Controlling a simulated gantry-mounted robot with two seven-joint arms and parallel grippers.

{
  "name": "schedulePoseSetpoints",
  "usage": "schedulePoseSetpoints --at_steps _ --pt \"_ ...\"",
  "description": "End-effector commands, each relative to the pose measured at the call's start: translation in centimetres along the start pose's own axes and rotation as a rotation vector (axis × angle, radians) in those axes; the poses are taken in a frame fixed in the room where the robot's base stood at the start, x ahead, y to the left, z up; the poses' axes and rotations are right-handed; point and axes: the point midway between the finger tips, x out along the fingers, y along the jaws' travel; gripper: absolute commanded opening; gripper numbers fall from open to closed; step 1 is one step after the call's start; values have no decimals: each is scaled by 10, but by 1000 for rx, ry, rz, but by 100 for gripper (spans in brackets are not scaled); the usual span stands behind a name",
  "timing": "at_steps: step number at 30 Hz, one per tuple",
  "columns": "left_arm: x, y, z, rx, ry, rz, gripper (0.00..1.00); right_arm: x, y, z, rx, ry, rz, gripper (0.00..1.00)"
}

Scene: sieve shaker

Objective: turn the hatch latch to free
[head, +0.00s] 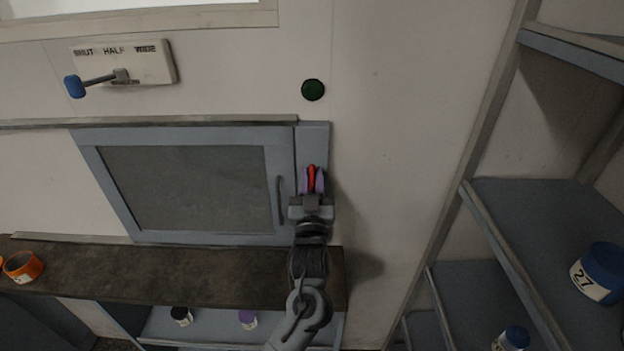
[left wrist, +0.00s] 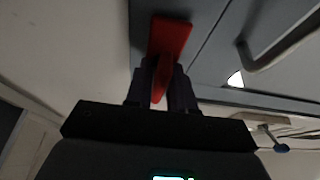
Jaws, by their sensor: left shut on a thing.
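The hatch (head: 187,188) is a grey-blue framed door with a dark panel, set in the wall above a brown counter. Its curved handle (head: 280,200) is at the door's right side and also shows in the left wrist view (left wrist: 270,52). The red latch (head: 311,178) is on the frame strip right of the door. It shows as a red bar in the left wrist view (left wrist: 169,38). My left gripper (head: 312,181) is shut on the latch, its purple fingers on either side. The fingers hide part of the latch. My right gripper is not in view.
A lever with a blue knob (head: 74,86) sits on a plate marked SHUT, HALF, WIDE (head: 152,62). An orange container (head: 23,266) stands on the counter (head: 180,277). Shelves (head: 545,225) with blue-lidded jars stand at right.

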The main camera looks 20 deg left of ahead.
Motion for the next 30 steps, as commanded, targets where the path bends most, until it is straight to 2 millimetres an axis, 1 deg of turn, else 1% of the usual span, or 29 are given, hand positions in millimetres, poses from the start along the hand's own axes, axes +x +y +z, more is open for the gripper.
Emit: schedulePoseSetpoints --at_steps 11,12,14,24,26,30 --pt "0 0 0 -3 -1 -2 0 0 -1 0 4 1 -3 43" --pt "0 0 0 -3 -1 -2 29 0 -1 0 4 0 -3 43" --pt "0 0 0 -3 -1 -2 38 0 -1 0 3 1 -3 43" --pt "-2 0 0 -3 0 -1 38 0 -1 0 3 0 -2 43" --pt "-5 0 0 -4 0 -1 38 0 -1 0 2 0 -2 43" --pt "-20 0 1 -4 -2 0 38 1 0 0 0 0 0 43"
